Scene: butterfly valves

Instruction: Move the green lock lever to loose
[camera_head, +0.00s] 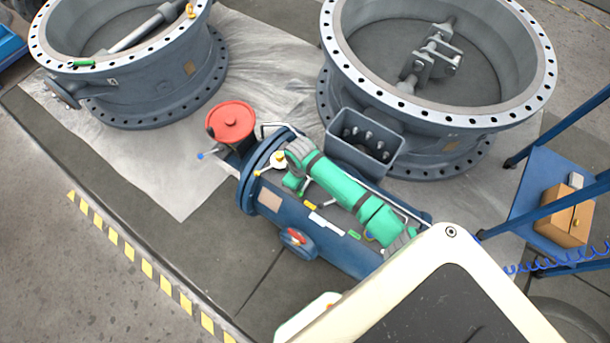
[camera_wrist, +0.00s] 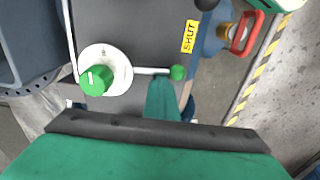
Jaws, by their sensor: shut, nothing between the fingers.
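In the wrist view a pale lever with a green ball end (camera_wrist: 177,72) reaches right from a round white hub (camera_wrist: 118,68). A green knob (camera_wrist: 96,80) stands on the hub's left side. My gripper (camera_wrist: 162,82) is shut and empty, its green fingertips just below the rod and close to the ball; I cannot tell whether they touch. In the head view my gripper (camera_head: 292,184) is low over the blue actuator (camera_head: 268,192), and my arm hides much of its top. I can read no mark for loose.
A yellow SHUT label (camera_wrist: 190,36) and a red handle (camera_wrist: 243,38) lie beyond the lever. A red handwheel (camera_head: 231,121) stands at the actuator's left end. Large grey valve bodies (camera_head: 440,140) stand behind. A blue cart (camera_head: 545,195) is at right; the floor at left is clear.

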